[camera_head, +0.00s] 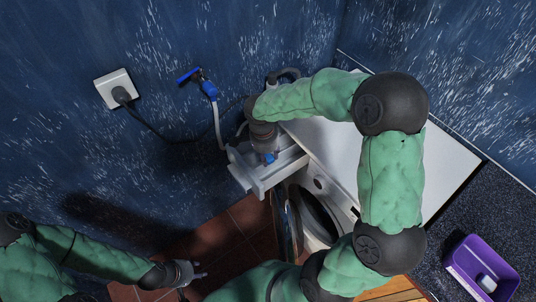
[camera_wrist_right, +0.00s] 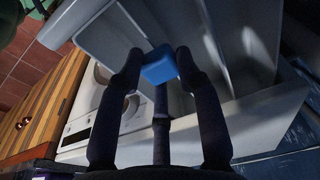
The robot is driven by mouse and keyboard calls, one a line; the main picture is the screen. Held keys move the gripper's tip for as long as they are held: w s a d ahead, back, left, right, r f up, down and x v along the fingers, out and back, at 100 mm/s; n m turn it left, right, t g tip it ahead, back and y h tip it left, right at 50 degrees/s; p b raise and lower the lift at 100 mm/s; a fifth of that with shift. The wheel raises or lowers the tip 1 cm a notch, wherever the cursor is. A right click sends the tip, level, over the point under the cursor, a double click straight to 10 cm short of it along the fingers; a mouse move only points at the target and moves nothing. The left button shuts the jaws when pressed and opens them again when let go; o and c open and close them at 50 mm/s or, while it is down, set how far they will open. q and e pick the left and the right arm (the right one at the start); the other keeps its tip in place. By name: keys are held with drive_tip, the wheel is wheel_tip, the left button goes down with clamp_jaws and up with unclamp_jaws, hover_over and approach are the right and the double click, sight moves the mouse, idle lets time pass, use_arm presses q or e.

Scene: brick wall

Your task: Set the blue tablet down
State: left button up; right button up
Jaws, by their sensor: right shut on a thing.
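The blue tablet (camera_head: 270,157) is a small block held in my right gripper (camera_head: 266,150). In the right wrist view the tablet (camera_wrist_right: 160,66) sits between the fingertips of my right gripper (camera_wrist_right: 159,62), which is shut on it. Below it is the pulled-out detergent drawer (camera_head: 262,184), grey-white with compartments; its walls also show in the wrist view (camera_wrist_right: 250,115). The tablet appears over the drawer; whether it touches the drawer floor I cannot tell. My left gripper (camera_head: 200,271) is at the lower left, empty, its fingers apart.
The white washing machine (camera_head: 435,180) stands at the right of the drawer, its round door opening (camera_head: 315,215) below. A blue tap (camera_head: 206,86) with a hose and a plugged socket (camera_head: 114,88) are on the wall. A purple bin (camera_head: 461,253) stands at the lower right.

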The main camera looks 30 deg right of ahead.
drive_tip(key=o, duration=1)
drive_tip(key=shift+c, duration=0.2)
drive_tip(key=shift+r+p, duration=0.45)
drive_tip(key=shift+p, duration=0.1)
wheel_tip(320, 180, up, 12)
drive_tip(key=a+p, duration=0.1)
drive_tip(key=p, duration=0.3)
drive_tip(key=shift+a, duration=0.25)
